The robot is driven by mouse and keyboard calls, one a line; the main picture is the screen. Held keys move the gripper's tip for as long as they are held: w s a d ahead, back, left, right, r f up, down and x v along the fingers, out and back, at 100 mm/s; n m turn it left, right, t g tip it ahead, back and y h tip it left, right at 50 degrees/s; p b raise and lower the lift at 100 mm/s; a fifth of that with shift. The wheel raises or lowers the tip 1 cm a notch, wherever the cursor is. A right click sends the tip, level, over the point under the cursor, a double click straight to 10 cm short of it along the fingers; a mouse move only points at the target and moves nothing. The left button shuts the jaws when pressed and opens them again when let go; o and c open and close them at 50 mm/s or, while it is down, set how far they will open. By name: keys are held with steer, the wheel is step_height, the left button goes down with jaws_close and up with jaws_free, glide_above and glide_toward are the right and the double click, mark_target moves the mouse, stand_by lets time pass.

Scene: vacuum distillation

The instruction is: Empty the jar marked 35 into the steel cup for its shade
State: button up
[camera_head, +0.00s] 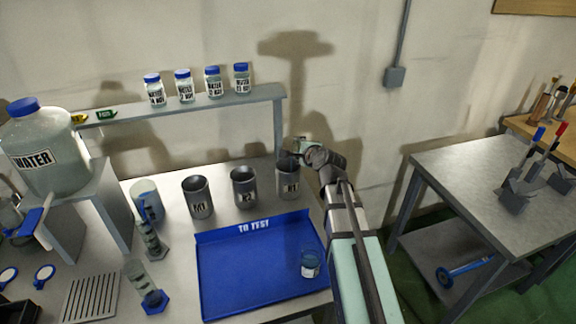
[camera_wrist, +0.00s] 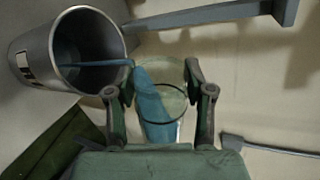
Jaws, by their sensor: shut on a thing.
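My gripper (camera_head: 312,158) is at the rightmost steel cup (camera_head: 288,184) in the head view. In the wrist view my gripper (camera_wrist: 158,85) is shut on a clear glass jar (camera_wrist: 172,100) holding blue liquid. The jar is tilted, its mouth towards the steel cup (camera_wrist: 38,52) at the left. A blue streak (camera_wrist: 100,63) runs from the jar's mouth into the cup's opening. The held jar's label is not visible. Another labelled jar with blue liquid (camera_head: 311,264) stands on the blue tray (camera_head: 225,285); its number is too small to read.
Two more steel cups (camera_head: 198,198) (camera_head: 244,187) stand left of the rightmost one. A shelf (camera_head: 190,106) above holds several blue-capped jars (camera_head: 184,86). A large water jug (camera_head: 45,150) is at the far left. The tray's left and middle are clear.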

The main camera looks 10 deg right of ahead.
steer(key=shift+a+f+n, duration=0.2)
steer(key=shift+a+n, duration=0.1)
steer(key=shift+a, duration=0.05)
stand_by(0.5)
steer(key=shift+s+a+r+n+h+p, duration=0.15)
steer(key=shift+n+h+p, duration=0.2)
steer(key=shift+p, duration=0.35)
steer(key=shift+w+a+n+h+p, duration=0.1)
steer(key=shift+n+h+p, duration=0.25)
steer(key=shift+p, duration=0.3)
stand_by(0.9)
